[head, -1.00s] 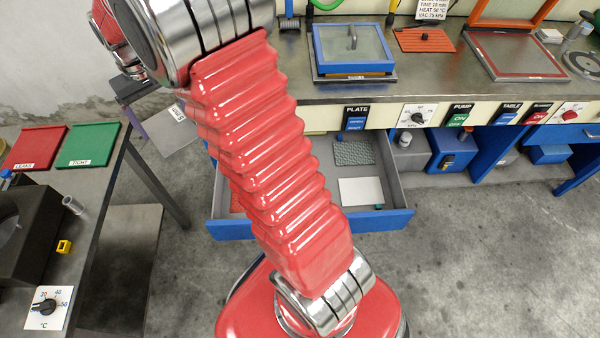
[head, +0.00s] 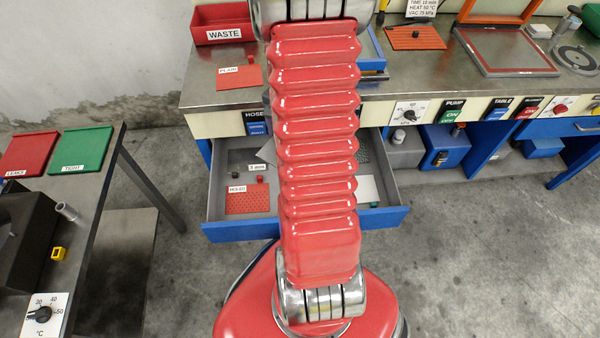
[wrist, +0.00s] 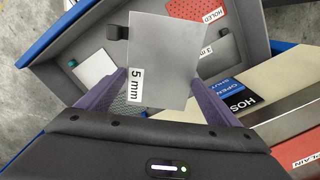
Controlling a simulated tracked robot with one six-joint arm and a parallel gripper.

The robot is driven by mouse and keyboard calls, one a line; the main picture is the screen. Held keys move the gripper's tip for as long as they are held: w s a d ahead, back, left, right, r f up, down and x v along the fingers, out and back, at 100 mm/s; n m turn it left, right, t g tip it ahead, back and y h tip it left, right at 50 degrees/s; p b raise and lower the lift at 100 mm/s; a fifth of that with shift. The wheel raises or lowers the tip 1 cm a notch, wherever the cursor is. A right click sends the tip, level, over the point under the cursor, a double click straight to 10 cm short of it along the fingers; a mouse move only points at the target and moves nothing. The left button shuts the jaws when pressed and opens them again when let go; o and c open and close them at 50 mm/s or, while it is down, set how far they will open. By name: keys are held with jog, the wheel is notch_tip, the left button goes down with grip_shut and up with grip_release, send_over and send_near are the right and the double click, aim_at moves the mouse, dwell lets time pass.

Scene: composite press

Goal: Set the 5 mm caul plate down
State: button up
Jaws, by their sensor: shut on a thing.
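The 5 mm caul plate (wrist: 172,40) is a thin grey plate with a white "5 mm" label, seen in the wrist view. My gripper (wrist: 160,92) is shut on it, with a purple finger at each side of its near end. The plate is over the open drawer (wrist: 75,20); its height above the drawer cannot be told. A dark knob (wrist: 117,33) shows at the plate's left edge; I cannot tell whether it belongs to it.
The drawer holds a red HOLED sheet (head: 248,202), a plate labelled 3 mm (wrist: 222,58), a white sheet (wrist: 95,66) and grey mesh (wrist: 128,108). The bench (head: 210,88) above carries a red PLAIN sheet (head: 238,78) and a WASTE bin (head: 223,24). A side table (head: 105,185) stands left.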

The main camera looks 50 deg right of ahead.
jog(key=s+f+m, duration=0.6)
jog(key=f+m, duration=0.4)
jog(key=f, duration=0.1)
jog(key=shift+d+f, duration=0.4)
jog(key=shift+d, duration=0.05)
jog(key=shift+s, duration=0.1)
jog(key=shift+f, duration=2.9)
jog(key=shift+f, duration=2.1)
